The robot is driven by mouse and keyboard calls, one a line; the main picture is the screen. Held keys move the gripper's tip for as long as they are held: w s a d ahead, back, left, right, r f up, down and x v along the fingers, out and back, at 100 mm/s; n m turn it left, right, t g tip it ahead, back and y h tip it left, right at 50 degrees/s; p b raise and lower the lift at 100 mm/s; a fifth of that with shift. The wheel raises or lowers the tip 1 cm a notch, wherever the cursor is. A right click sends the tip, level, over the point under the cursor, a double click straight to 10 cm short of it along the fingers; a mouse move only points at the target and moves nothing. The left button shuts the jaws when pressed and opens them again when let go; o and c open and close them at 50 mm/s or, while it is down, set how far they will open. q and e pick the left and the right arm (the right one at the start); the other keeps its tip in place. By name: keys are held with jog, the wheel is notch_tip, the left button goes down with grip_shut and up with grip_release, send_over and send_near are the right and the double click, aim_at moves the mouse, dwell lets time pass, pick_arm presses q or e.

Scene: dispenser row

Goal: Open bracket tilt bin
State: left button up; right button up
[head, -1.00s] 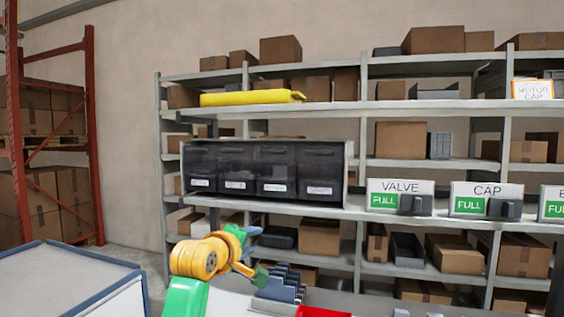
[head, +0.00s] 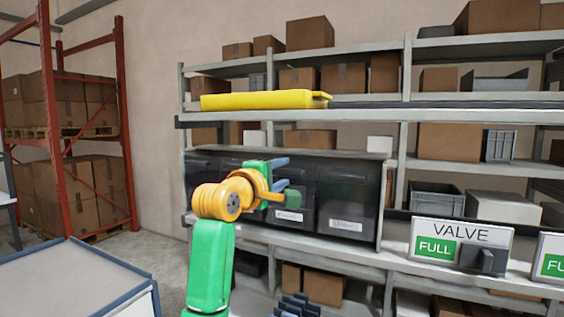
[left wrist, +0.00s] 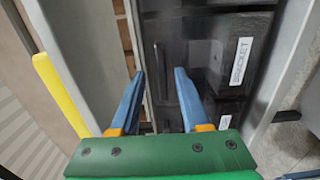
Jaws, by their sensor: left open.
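A dark tilt-bin unit (head: 362,200) stands on a shelf, its bins side by side with white labels; the fronts I see look closed. In the left wrist view, turned sideways, the bin labelled BRACKET (left wrist: 262,45) is in front of my gripper, its label (left wrist: 241,60) right of the fingers. In the head view the labels are too small to read. My left gripper (head: 287,174) is open and empty, close before the upper part of the bins, hiding some fronts. Both fingers also show in the left wrist view (left wrist: 158,80); I cannot tell whether they touch. My right gripper is not in view.
A yellow tray (head: 260,100) lies on the shelf above. A VALVE sign (head: 485,236) with a green FULL panel and a grey bin (head: 436,200) are to the right. A blue-edged table (head: 80,275) is at the lower left.

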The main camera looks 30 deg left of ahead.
pick_arm(q)
jog(key=shift+w+f, duration=0.3)
jog(key=shift+w, duration=0.2)
jog(key=shift+s+r, duration=0.15)
jog(key=shift+s, duration=0.15)
grip_shut()
jog(key=shift+w, duration=0.1)
dwell(0.5)
